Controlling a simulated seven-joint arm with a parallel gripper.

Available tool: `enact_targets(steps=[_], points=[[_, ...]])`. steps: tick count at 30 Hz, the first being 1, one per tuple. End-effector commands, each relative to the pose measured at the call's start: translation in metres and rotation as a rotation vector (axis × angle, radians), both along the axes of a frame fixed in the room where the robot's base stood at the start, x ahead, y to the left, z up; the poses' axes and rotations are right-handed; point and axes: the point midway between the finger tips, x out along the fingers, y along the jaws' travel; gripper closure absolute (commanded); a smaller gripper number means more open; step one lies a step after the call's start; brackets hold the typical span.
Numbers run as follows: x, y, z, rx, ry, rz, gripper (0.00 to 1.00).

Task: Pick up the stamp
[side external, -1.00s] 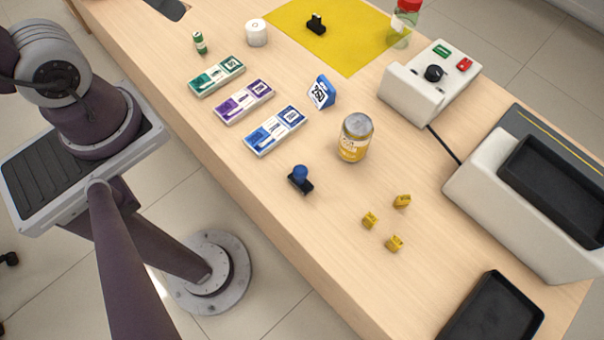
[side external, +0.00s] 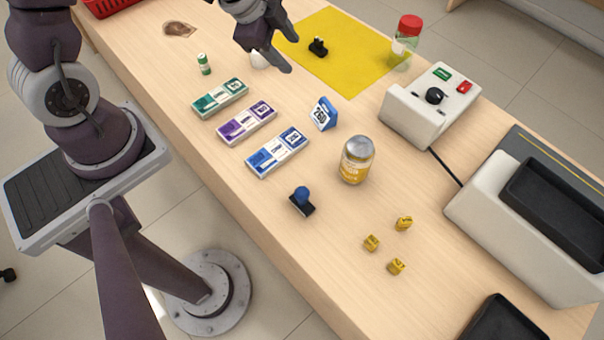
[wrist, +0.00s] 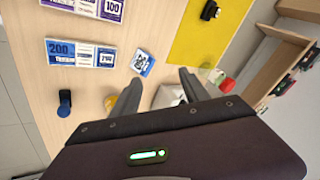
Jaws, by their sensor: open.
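A stamp with a blue knob and dark base (side external: 302,201) stands on the wooden counter, left of the can. It also shows at the left of the wrist view (wrist: 64,102). A small black object (side external: 318,46), which may be another stamp, sits on the yellow mat; it also shows in the wrist view (wrist: 210,10). My gripper (side external: 290,54) is open and empty above the counter's far part, near the mat's left edge and well away from the blue-knobbed stamp. Its two spread fingers show in the wrist view (wrist: 161,77).
A can (side external: 357,160) and a blue number sign (side external: 323,114) stand mid-counter. Banknote bundles (side external: 277,152) lie along the left. Several yellow pieces (side external: 397,266) lie nearer. The yellow mat (side external: 350,70), a red-lidded jar (side external: 405,42) and a control box (side external: 430,100) are farther back.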

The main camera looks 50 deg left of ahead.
Motion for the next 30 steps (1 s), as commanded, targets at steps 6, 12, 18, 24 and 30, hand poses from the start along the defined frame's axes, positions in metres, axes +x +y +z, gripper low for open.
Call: enact_targets(steps=[6,12,18,24,30], points=[[-0.054,-0.085,-0.133,-0.351,0.063,-0.489,0.47],[-0.134,-0.147,-0.153,-0.772,0.007,-0.658,0.47],[-0.149,-0.161,-0.158,-0.888,-0.024,-0.623,0.47],[-0.143,-0.187,-0.166,-0.89,-0.025,-0.626,0.47],[-0.133,-0.22,-0.176,-0.89,-0.025,-0.624,0.47]])
